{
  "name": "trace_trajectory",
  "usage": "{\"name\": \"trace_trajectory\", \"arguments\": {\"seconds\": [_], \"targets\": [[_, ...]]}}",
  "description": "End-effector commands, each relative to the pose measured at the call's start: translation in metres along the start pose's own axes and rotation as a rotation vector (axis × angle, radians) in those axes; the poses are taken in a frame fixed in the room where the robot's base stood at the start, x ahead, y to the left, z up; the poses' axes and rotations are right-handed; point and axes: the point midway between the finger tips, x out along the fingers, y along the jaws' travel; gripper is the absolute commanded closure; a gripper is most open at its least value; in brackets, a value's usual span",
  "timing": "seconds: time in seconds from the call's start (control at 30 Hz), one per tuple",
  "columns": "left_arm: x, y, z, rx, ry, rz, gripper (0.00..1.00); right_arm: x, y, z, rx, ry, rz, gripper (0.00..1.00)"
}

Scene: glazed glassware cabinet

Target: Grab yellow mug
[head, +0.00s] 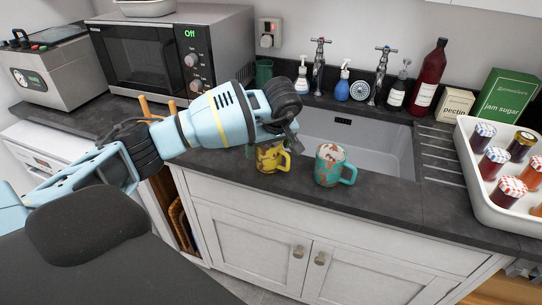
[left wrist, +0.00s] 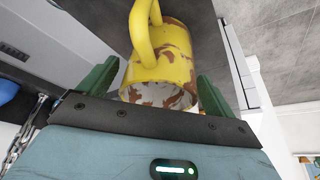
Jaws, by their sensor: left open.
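The yellow mug (head: 268,158) with brown patches stands near the front edge of the dark counter, just before the sink. My left arm partly hides its top in the head view. My left gripper (head: 290,128) is at the mug, its fingers hard to make out there. In the left wrist view the green fingers of the gripper (left wrist: 156,86) are open, one on each side of the yellow mug (left wrist: 172,58). Gaps show beside the mug, so it does not look clamped. Its handle faces the upper left there. My right gripper is not in view.
A teal mug (head: 329,166) with brown patches stands close to the right of the yellow one. The sink (head: 372,141) lies behind both. A white tray (head: 470,165) of jars is at the right. A microwave (head: 160,55) stands at the back left.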

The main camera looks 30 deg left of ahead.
Motion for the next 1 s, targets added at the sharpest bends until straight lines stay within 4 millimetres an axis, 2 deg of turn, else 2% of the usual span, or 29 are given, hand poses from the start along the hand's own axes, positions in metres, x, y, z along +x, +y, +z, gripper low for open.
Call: {"name": "trace_trajectory", "arguments": {"seconds": [0.07,0.47,1.0], "targets": [[-0.0003,0.0001,0.0000,0.000,0.000,0.000,0.13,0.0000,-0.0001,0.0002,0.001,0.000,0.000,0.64],[-0.0005,0.0001,-0.0001,0.000,0.000,0.000,0.65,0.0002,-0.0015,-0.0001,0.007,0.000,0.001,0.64],[-0.0073,0.0006,-0.0033,-0.002,0.000,0.003,0.66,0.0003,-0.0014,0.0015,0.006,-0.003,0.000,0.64]]}}
